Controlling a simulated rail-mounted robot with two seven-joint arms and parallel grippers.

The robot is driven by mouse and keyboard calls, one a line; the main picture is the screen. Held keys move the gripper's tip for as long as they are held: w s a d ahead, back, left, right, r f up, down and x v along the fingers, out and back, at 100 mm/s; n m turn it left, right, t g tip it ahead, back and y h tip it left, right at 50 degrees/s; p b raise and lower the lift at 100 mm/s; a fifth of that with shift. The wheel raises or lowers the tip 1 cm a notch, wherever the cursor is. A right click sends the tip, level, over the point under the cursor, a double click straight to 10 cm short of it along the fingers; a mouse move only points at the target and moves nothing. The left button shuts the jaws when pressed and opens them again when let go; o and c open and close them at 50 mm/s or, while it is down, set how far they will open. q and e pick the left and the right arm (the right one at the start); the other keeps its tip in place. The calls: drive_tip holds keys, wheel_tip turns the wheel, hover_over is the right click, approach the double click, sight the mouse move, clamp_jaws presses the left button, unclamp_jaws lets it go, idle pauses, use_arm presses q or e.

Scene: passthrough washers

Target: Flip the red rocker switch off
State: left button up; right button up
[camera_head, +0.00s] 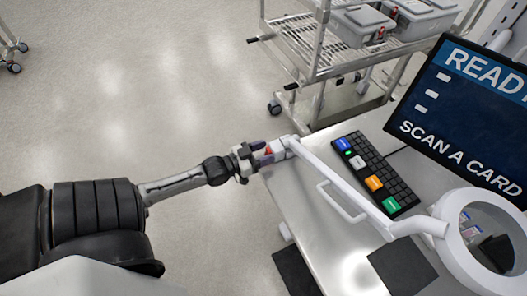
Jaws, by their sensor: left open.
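The red rocker switch (268,150) shows as a small red patch at the left edge of the table, beside the white base of the lamp arm (279,149). My left gripper (261,152) reaches in from the left and is open, with its fingertips around or right at the red patch. The fingers partly hide the switch. I cannot tell which way the rocker is tilted or whether a finger touches it. My right gripper is not in view.
A steel table (302,205) carries a black keyboard (372,172) with coloured keys. A monitor (468,100) reads "SCAN A CARD". A ring magnifier (452,258) on a white arm spans the table. A wire cart (298,42) with grey bins stands behind.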

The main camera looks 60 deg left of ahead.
use_arm(q)
drive_tip(key=c, duration=0.9)
drive_tip(key=shift+s+f+t+b, duration=0.15)
drive_tip(key=shift+f+t+b, duration=0.3)
drive_tip(key=shift+t+b, duration=0.45)
drive_tip(key=shift+s+t+b, duration=0.1)
drive_tip(key=shift+t+b, duration=0.75)
drive_tip(key=shift+t, duration=0.15)
drive_tip(key=o, duration=0.9)
